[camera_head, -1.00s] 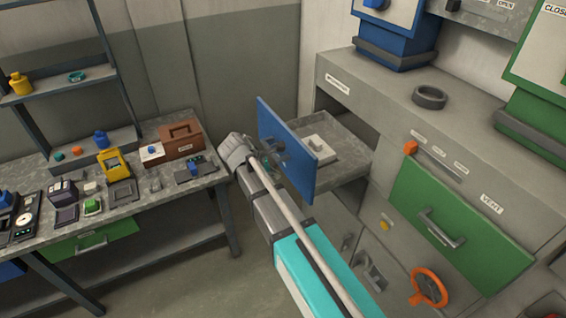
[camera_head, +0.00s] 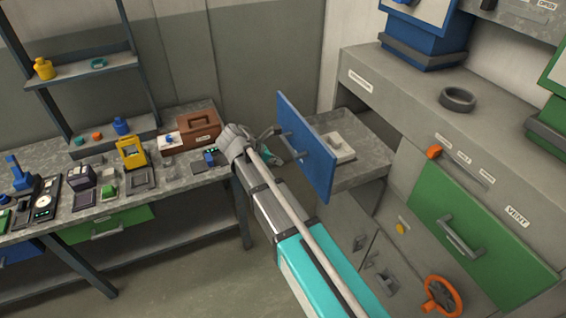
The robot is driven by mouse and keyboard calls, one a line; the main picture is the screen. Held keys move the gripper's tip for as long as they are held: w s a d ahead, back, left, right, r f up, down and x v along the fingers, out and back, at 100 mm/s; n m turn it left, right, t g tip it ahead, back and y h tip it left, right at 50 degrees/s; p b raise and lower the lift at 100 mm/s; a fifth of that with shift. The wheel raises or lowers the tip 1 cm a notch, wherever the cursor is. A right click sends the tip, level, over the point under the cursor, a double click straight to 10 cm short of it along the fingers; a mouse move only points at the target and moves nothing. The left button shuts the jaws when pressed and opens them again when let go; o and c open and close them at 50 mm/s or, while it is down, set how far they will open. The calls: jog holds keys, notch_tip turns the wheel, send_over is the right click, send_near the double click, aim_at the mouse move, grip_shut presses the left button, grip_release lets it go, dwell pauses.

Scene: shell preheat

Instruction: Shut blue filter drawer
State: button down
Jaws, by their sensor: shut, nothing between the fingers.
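The blue filter drawer (camera_head: 318,170) stands pulled out of the grey cabinet, its blue front facing left. A pale block (camera_head: 338,148) lies in its grey tray. A grey handle (camera_head: 291,143) is on the blue front. My gripper (camera_head: 276,143) is shut and empty, just left of the blue front beside the handle. My arm partly hides the gripper, and I cannot tell whether its fingertips touch the handle or the front.
A green drawer front (camera_head: 480,235) and an orange handwheel (camera_head: 441,296) are on the cabinet at right. A dark ring (camera_head: 457,99) lies on the cabinet top. A cluttered workbench (camera_head: 190,188) stands at left. Open floor lies between bench and cabinet.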

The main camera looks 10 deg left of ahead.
aim_at(311, 168)
jog(key=b+x, duration=0.2)
jog(key=x, duration=0.1)
jog(key=r+b+x, duration=0.1)
jog(key=b+x, duration=0.1)
jog(key=x, duration=0.2)
jog(key=d+b+x, duration=0.1)
jog(key=b+x, duration=0.1)
jog(key=x, duration=0.2)
jog(key=shift+w+d+r, duration=0.1)
jog(key=shift+w+d, duration=0.1)
jog(key=shift+w, duration=0.25)
jog(key=shift+w+d, duration=0.35)
jog(key=shift+d, duration=0.2)
